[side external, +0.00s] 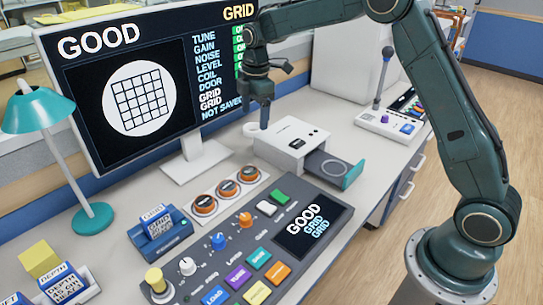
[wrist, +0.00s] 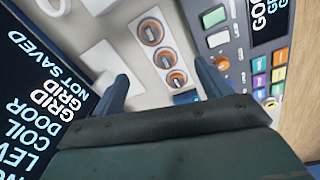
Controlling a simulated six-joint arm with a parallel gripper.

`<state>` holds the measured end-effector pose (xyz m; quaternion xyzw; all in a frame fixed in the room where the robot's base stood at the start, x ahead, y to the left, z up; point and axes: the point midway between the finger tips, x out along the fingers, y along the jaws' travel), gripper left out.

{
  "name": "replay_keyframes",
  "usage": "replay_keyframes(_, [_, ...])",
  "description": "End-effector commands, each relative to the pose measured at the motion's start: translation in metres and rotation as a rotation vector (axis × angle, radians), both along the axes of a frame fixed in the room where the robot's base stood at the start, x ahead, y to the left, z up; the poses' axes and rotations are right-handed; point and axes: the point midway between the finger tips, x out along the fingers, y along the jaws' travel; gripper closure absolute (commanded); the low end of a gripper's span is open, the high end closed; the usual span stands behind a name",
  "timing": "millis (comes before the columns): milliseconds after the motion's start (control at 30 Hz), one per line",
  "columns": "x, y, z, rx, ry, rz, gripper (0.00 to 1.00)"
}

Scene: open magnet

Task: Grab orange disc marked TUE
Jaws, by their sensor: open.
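Three orange discs with dark rims lie in a row on a white rack (side external: 217,199): a near one (side external: 204,205), a middle one (side external: 227,188) and a far one (side external: 248,174). Their markings are too small to read, so I cannot tell which says TUE. The wrist view shows the same discs, upper (wrist: 151,31), middle (wrist: 164,60) and lower (wrist: 177,79), between and beyond my fingers. My gripper (side external: 264,116) is open and empty, high above the desk behind the discs, apart from them. Its two fingers also show in the wrist view (wrist: 163,82).
A white box (side external: 290,140) has its drawer (side external: 333,167) pulled out, with an empty ring mark. A control panel (side external: 240,240) with knobs and buttons lies in front of the discs. A large monitor (side external: 130,80), a teal lamp (side external: 92,218) and a blue card holder (side external: 160,235) stand nearby.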

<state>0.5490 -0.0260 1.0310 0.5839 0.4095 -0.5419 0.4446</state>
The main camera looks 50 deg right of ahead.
Motion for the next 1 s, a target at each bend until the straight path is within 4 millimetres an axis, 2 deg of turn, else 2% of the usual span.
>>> replay_keyframes(33, [0.008, -0.001, -0.014, -0.001, 0.015, 0.032, 0.23])
replay_keyframes(200, [0.028, -0.005, -0.052, -0.006, 0.049, 0.145, 0.23])
replay_keyframes(367, [0.038, -0.007, -0.077, -0.005, 0.07, 0.215, 0.23])
replay_keyframes(500, [0.042, -0.007, -0.086, -0.005, 0.078, 0.242, 0.23])
replay_keyframes(767, [0.042, -0.007, -0.089, -0.006, 0.078, 0.246, 0.23])
replay_keyframes(1000, [0.042, -0.007, -0.111, -0.005, 0.08, 0.245, 0.23])
